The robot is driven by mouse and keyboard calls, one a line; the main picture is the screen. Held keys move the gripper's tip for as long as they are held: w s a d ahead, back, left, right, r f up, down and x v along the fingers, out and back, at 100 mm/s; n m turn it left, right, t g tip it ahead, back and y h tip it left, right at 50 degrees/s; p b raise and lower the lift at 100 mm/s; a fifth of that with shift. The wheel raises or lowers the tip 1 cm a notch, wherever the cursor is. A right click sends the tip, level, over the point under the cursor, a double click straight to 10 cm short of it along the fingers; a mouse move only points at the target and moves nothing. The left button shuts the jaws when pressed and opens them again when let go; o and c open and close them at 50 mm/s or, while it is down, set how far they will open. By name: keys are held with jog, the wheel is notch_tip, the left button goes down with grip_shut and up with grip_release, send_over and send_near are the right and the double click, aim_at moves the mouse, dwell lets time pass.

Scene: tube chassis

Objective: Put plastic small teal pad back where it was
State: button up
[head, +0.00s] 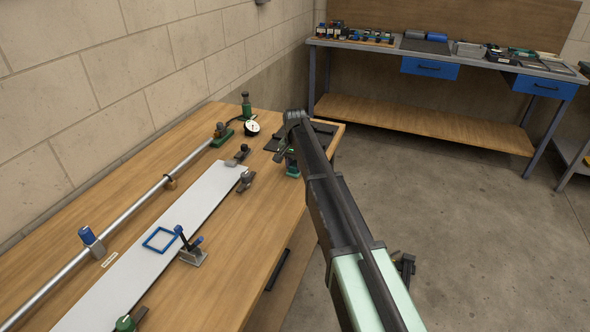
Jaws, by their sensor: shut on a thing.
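My gripper (290,157) is over the far right end of the wooden workbench, small in the head view and partly hidden by my own arm. It is shut on a small piece. A dark green-teal piece (292,172) shows at its lower end, close to the bench's right edge, and I take it for the small teal pad. Its outline is too small to make out, and I cannot tell whether it touches the bench top.
The workbench (225,235) carries a long metal tube (130,210), a white strip (150,250), a blue square frame (159,239), a blue-handled clamp (191,250) and a dial gauge (251,127). A second bench (440,52) with blue drawers stands at the back. The floor between is clear.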

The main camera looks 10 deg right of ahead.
aim_at(295, 163)
jog(key=shift+f+b, duration=0.2)
jog(key=shift+b, duration=0.1)
jog(key=o, duration=0.9)
jog(key=shift+r, duration=0.1)
jog(key=shift+c, duration=0.2)
notch_tip(295, 163, up, 12)
jog(key=p, duration=1.2)
jog(key=shift+r+p, duration=0.2)
jog(key=shift+p, duration=0.15)
jog(key=s+n, duration=0.6)
jog(key=s, duration=3.1)
jog(key=shift+s, duration=0.2)
